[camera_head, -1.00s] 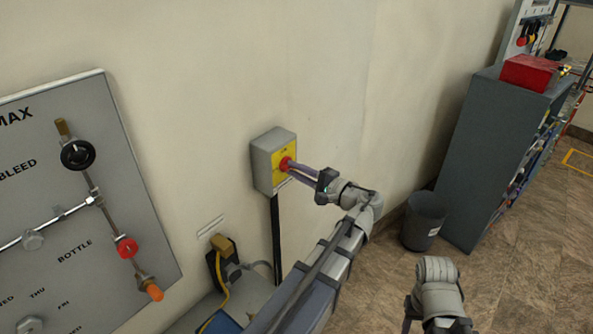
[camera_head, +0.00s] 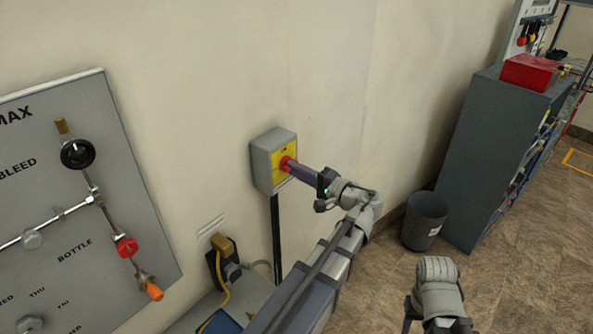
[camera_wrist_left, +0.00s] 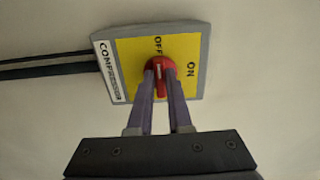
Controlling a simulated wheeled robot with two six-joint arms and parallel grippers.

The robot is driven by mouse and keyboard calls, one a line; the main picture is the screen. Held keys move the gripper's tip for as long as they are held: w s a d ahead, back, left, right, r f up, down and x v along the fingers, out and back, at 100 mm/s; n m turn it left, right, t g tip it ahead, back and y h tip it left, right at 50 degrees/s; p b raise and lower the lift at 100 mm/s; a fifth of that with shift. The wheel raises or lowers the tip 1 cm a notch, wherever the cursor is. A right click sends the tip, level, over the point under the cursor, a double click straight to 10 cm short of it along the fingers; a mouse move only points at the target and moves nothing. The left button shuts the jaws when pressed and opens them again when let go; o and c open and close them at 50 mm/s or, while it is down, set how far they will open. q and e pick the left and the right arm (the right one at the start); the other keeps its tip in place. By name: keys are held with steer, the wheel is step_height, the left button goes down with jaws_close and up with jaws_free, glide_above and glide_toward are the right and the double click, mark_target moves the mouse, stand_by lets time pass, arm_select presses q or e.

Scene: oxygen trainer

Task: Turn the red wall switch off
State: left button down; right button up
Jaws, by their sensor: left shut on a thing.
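The red wall switch (camera_head: 288,164) sits on a yellow plate of a grey box on the wall. In the left wrist view, its red handle (camera_wrist_left: 159,88) lies between my fingers, in line with the word OFF above it; ON is printed to its right. My left gripper (camera_head: 292,167) reaches it from the right and is shut on the handle. It also shows in the left wrist view (camera_wrist_left: 160,85), one finger on each side of the handle. Of my right arm, only grey links show at the bottom; its fingers are out of view.
A grey panel (camera_head: 150,220) with valves stands at the left. A black cable (camera_head: 276,235) runs down from the switch box. A socket with a yellow-brown plug (camera_head: 222,243) is below. A bin (camera_head: 424,220) and a grey cabinet (camera_head: 480,160) stand at the right.

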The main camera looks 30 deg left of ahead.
arm_select(q)
steer(key=c, duration=0.8)
jaws_free()
steer(key=shift+c, duration=0.2)
steer(key=s+d, duration=0.1)
steer(key=d, duration=0.6)
steer(key=shift+s+d, duration=0.15)
steer(key=shift+d, duration=0.25)
steer(key=s+d+f+g+h, duration=0.1)
steer(key=s+d+f+h, duration=0.25)
steer(key=f, duration=0.25)
steer(key=s+d+f+m+h, duration=0.1)
steer(key=s+d+f+h, duration=0.2)
steer(key=d+f+h, duration=0.3)
steer(key=s+d+f+g+h, duration=0.1)
steer(key=s+d+f+h, duration=0.2)
steer(key=f, duration=0.4)
steer(key=s+d+f+m+g+h, duration=0.1)
steer(key=s+d+f+h, duration=0.2)
steer(key=d, duration=0.6)
steer(key=shift+s+h, duration=0.55)
steer(key=shift+s, duration=0.45)
